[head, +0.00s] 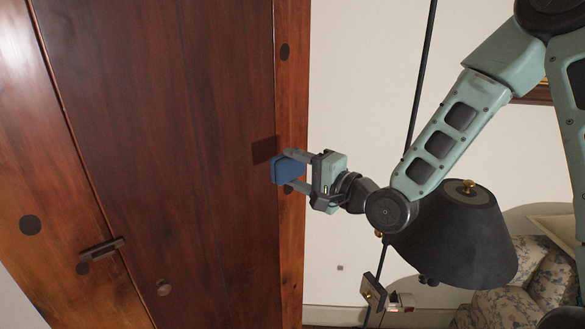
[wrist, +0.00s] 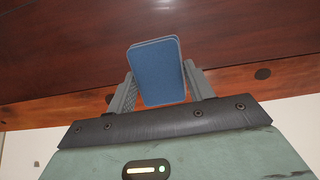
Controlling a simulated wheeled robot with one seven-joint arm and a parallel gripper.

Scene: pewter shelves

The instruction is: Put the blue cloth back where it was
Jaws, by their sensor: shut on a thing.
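The blue cloth (head: 288,170) is a small folded block with rounded corners. My gripper (head: 300,172) is shut on it, and the cloth sticks out past the fingertips toward the wooden cabinet. In the wrist view the cloth (wrist: 158,72) sits between the two grey fingers (wrist: 160,92), upright and held from both sides. Behind it is the dark red-brown cabinet door. I cannot tell whether the cloth touches the cabinet.
A black lampshade (head: 455,235) stands below my arm. A floral armchair (head: 520,280) is at lower right. Pale wall lies between.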

